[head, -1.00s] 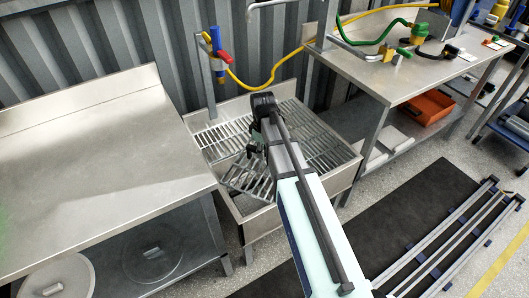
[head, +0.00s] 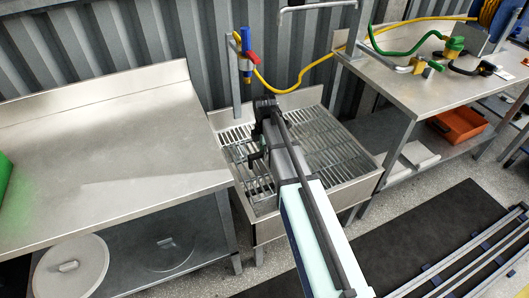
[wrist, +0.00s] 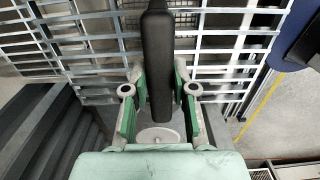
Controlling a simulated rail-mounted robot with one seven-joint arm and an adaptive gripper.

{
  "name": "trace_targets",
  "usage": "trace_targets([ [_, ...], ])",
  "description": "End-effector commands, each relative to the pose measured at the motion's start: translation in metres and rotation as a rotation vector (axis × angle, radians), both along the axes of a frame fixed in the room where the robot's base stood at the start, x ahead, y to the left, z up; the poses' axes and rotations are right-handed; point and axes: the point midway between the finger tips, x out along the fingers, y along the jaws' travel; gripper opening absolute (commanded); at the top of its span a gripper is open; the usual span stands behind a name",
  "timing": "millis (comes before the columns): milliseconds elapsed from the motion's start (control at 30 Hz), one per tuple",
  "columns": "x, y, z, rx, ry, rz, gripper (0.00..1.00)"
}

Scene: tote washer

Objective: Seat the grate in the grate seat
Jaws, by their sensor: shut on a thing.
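The grate (head: 254,185), a metal panel of parallel bars, is at the front left of the steel wash basin (head: 362,190). It looks nearly level with the bars around it. My gripper (head: 254,158) is over it, partly hidden by my own arm. In the wrist view my gripper (wrist: 158,105) has its green-sided fingers shut on a black bar-like handle (wrist: 157,60), with grate bars on both sides. The grate seat is covered by the grate and my arm, so I cannot tell whether the grate rests fully in it.
Slatted bars (head: 335,150) cover the basin's right side. A tap post with a red and blue fitting (head: 246,52) and a yellow hose (head: 315,72) stand behind.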

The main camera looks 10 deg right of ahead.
Motion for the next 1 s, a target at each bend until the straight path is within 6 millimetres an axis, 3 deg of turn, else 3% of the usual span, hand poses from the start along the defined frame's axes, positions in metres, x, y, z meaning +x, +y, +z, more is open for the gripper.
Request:
trace_targets([
  [433, 0.000, 0.000, 0.002, 0.000, 0.000, -0.001, 0.00],
  [1000, 0.000, 0.000, -0.031, 0.000, -0.001, -0.001, 0.00],
])
